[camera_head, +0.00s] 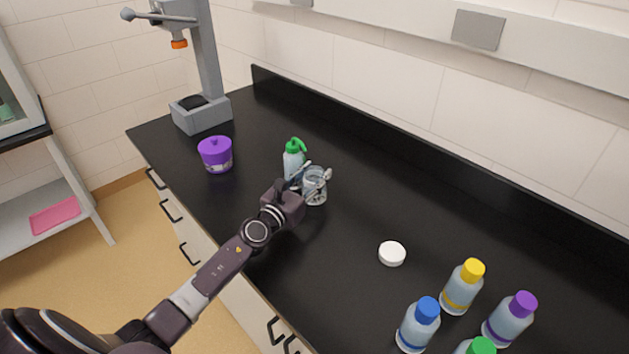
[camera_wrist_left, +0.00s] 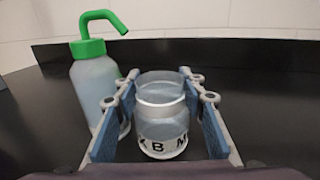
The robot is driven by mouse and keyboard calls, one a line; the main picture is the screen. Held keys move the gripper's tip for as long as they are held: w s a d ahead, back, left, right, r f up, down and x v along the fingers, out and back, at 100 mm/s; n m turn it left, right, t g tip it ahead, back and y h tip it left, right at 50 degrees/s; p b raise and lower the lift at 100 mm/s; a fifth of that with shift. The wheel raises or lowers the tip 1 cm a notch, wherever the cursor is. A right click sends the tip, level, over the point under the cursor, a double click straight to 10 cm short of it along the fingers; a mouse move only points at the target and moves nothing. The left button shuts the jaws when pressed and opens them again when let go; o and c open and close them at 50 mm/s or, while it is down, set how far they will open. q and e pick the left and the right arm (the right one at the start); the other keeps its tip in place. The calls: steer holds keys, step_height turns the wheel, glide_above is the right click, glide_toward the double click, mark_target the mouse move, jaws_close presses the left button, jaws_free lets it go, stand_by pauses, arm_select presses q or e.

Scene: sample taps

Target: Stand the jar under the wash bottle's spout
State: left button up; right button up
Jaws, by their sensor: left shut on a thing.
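The clear open jar (camera_head: 315,190) stands or hovers close to the counter; I cannot tell if it touches. My left gripper (camera_head: 317,174) is shut on the jar, one finger on each side. In the left wrist view the jar (camera_wrist_left: 162,118) is upright between the blue finger pads, with black letters low on its front. The wash bottle (camera_head: 292,161), with a green cap and bent spout, stands just behind and left of the jar. In the left wrist view, the spout of the wash bottle (camera_wrist_left: 95,85) points right, its tip left of the jar's mouth. My right gripper is not in view.
A white lid (camera_head: 392,253) lies on the black counter (camera_head: 330,265). Several capped bottles, one yellow-capped (camera_head: 461,289), stand at the front right. A purple container (camera_head: 215,154) and a grey press stand (camera_head: 203,112) are at the left. The counter's middle is clear.

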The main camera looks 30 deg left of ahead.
arm_select(q)
steer(key=shift+f, duration=0.15)
steer(key=o, duration=0.9)
steer(key=shift+s+r, duration=0.1)
steer(key=shift+r, duration=0.2)
steer(key=s, duration=0.8)
steer(key=s+a, duration=0.1)
steer(key=s, duration=0.3)
steer(key=shift+f, duration=0.1)
steer(key=shift+w, duration=0.1)
